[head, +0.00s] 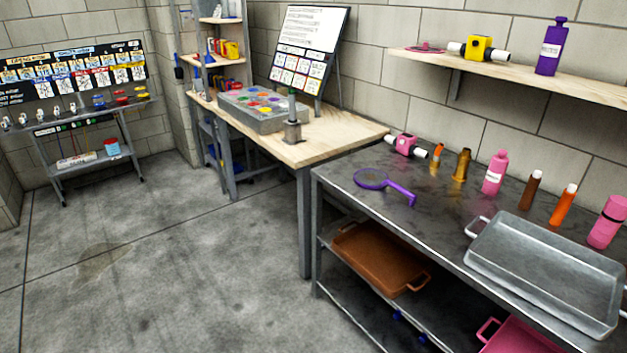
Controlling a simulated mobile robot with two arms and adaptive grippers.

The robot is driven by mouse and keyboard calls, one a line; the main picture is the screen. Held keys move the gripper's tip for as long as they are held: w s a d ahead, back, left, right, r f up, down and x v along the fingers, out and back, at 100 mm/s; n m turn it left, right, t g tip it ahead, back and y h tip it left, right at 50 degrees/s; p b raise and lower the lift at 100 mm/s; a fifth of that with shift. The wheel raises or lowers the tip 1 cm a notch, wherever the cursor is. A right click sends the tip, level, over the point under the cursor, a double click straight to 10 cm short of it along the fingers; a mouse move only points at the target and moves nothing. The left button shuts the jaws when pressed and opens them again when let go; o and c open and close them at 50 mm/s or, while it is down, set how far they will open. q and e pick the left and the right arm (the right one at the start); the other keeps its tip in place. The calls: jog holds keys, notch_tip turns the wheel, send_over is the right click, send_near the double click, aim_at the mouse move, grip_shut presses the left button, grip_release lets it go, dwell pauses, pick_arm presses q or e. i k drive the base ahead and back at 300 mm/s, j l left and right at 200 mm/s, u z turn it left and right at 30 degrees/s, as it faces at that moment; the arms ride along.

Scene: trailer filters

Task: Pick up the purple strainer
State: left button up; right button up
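The purple strainer (403,193) lies flat on the dark metal table (437,219), near the table's left end. Its round rim is at the left and its handle points right, toward the table's front edge. Nothing covers it. Neither of my grippers shows in the head view.
A pink device (406,146), an orange-topped vial (438,157), a brass object (461,166) and pink bottles (495,173) stand behind the strainer. A metal tray (545,267) lies right. A wooden table (335,136) adjoins behind. A brown tray (378,258) sits below. The floor at left is clear.

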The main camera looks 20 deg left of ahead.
aim_at(366, 178)
jog(key=u, duration=0.15)
jog(key=i+j+z, duration=0.2)
jog(key=i+j, duration=0.45)
jog(key=i+j+z, duration=0.2)
jog(key=i+j, duration=0.45)
jog(key=j, duration=0.1)
